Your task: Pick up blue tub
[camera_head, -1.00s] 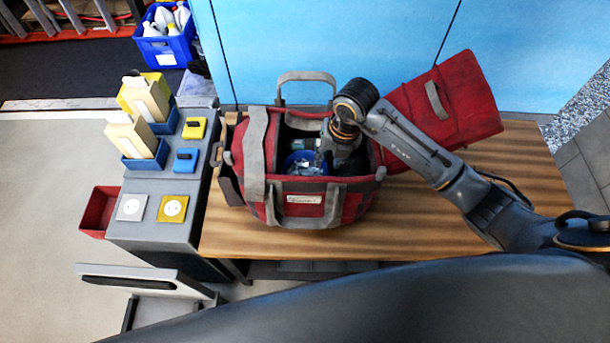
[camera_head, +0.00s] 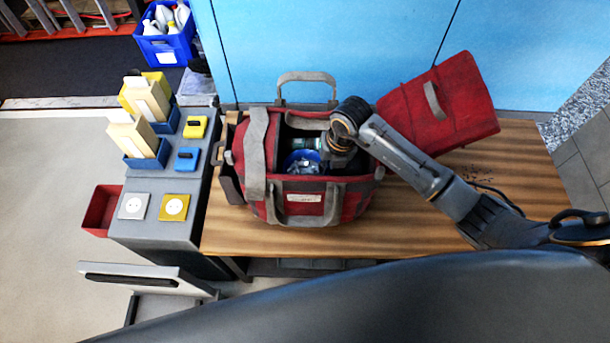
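The blue tub (camera_head: 302,158) sits inside the open red and grey tool bag (camera_head: 308,205) on the wooden bench. Greyish, shiny contents show in the tub. My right arm comes in from the right, and my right gripper (camera_head: 330,164) points down into the bag at the tub's right side. Its fingers are small and dark, and I cannot tell whether they are open or shut or touch the tub. A green and white item (camera_head: 305,143) lies behind the tub in the bag. My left gripper is not in view.
The bag's red lid (camera_head: 440,105) leans open at the back right. A grey stand (camera_head: 170,190) with blue holders, boxes and sockets is left of the bench (camera_head: 420,210). A blue wall (camera_head: 340,40) is behind. The bench's front right is mostly clear.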

